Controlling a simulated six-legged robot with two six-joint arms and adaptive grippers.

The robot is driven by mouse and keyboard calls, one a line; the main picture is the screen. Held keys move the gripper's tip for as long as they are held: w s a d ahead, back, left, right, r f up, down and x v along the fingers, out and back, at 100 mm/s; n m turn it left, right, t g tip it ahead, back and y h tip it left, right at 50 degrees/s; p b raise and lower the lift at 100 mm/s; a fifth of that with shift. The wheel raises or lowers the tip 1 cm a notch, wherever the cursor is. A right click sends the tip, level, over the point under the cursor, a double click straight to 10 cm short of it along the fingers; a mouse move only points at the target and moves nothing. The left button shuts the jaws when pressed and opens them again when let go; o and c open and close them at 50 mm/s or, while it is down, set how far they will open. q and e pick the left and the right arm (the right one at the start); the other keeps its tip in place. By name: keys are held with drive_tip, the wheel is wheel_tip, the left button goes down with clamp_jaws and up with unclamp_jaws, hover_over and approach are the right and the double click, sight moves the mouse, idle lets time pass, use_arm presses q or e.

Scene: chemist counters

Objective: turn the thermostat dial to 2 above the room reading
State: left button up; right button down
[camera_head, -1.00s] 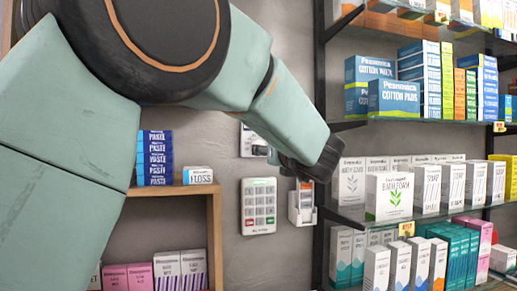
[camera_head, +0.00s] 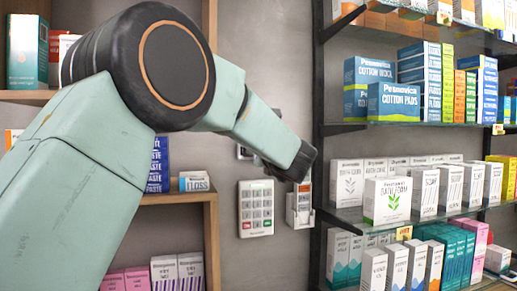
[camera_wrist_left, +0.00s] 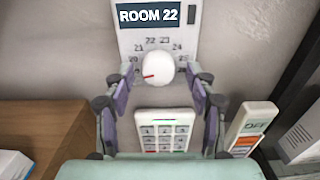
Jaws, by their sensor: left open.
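The thermostat (camera_wrist_left: 128,42) is a white wall panel whose display (camera_wrist_left: 149,15) reads ROOM 22. Its round white dial (camera_wrist_left: 157,68) has a red mark pointing left and slightly down, below the printed 21. Numbers including 22, 23 and 24 run over the dial's top. In the wrist view my left gripper (camera_wrist_left: 160,76) is open, with its fingers to the left and right of the dial. I cannot tell whether they touch it. In the head view my left arm hides most of the thermostat (camera_head: 243,153) and the gripper. My right gripper is not in view.
Shelves of boxes (camera_head: 388,200) stand at the right. A wooden shelf unit (camera_head: 211,240) is at the left.

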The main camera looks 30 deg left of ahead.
use_arm(q)
drive_tip(key=shift+s+r, duration=0.1)
drive_tip(key=shift+s, duration=0.1)
drive_tip(key=shift+c, duration=0.8)
drive_tip(key=shift+w, duration=0.15)
drive_tip(key=c, duration=1)
